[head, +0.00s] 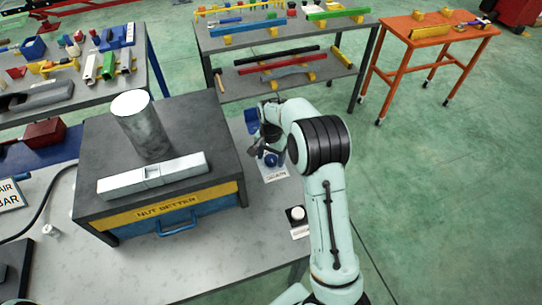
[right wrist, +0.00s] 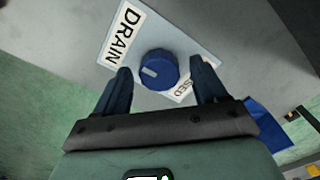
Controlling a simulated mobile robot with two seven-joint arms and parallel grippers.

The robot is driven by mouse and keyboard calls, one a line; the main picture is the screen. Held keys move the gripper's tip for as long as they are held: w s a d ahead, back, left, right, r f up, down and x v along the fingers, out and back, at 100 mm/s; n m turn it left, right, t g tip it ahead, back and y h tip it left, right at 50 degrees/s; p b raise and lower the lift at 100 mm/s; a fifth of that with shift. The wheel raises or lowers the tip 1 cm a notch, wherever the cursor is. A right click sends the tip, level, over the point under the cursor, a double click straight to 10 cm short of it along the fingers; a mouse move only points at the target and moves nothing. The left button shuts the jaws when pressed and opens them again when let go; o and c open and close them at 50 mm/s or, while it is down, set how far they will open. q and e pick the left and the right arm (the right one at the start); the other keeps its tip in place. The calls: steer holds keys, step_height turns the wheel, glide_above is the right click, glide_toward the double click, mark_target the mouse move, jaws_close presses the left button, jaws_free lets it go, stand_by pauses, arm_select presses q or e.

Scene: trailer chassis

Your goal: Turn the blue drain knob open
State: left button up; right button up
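The blue drain knob (right wrist: 158,70) is round with a white pointer mark, which points left in the right wrist view. It sits on a light plate (right wrist: 188,48) labelled DRAIN, with a second label partly hidden that ends in "SED". My right gripper (right wrist: 163,84) is open, with one finger on each side of the knob and the knob near the fingertips. I cannot tell whether the fingers touch it. In the head view the blue knob (head: 271,160) shows beside the dark right gripper (head: 261,150). My left gripper is out of view.
A white round knob (head: 297,213) on a small plate is nearer the front. A blue part (head: 251,120) is just behind the gripper. Tables with parts stand farther back.

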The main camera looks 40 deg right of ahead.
mark_target(271, 158)
step_height(271, 158, up, 13)
steer(key=shift+r, duration=0.2)
stand_by(0.4)
stand_by(0.5)
